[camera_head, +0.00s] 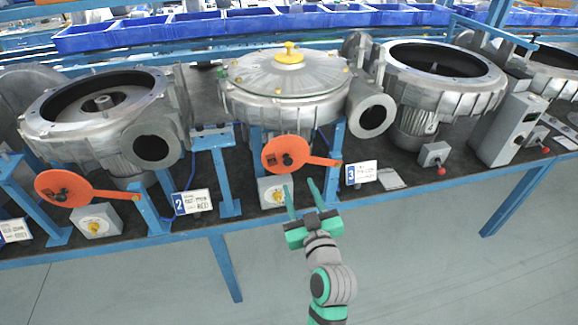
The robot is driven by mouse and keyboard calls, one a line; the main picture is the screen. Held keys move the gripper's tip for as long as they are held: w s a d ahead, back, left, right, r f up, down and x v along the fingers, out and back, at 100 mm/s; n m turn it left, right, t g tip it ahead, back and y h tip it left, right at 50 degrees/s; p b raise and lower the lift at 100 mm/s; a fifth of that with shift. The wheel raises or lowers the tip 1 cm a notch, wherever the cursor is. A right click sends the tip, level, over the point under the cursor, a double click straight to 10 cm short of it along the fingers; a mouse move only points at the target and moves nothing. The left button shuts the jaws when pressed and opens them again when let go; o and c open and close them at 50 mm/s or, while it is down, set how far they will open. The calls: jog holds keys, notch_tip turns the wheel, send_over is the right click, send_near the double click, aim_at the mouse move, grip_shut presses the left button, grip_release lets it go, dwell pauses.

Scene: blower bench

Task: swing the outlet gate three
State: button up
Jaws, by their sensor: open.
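The orange outlet gate (310,158), a disc with a dark knob and an arm reaching right to a blue post, stands by the sign marked 3 (361,173). It lies to the left of the open round outlet (372,116) of the middle blower (287,85), and the outlet is uncovered. My gripper (300,185) is open and empty, its green fingers pointing up just below the gate. They look apart from it, but the depth gap is hard to tell.
A second orange gate (65,188) stands at the left by the sign marked 2 (192,202). A grey box with a yellow knob (276,192) sits just below gate three. Blue posts (226,175) line the bench front. The floor (420,260) before it is clear.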

aim_at(289, 163)
jog(key=x, duration=1)
jog(key=shift+w+a, duration=0.15)
jog(key=shift+a, duration=0.1)
jog(key=shift+c, duration=0.6)
jog(key=shift+d, duration=0.1)
grip_shut()
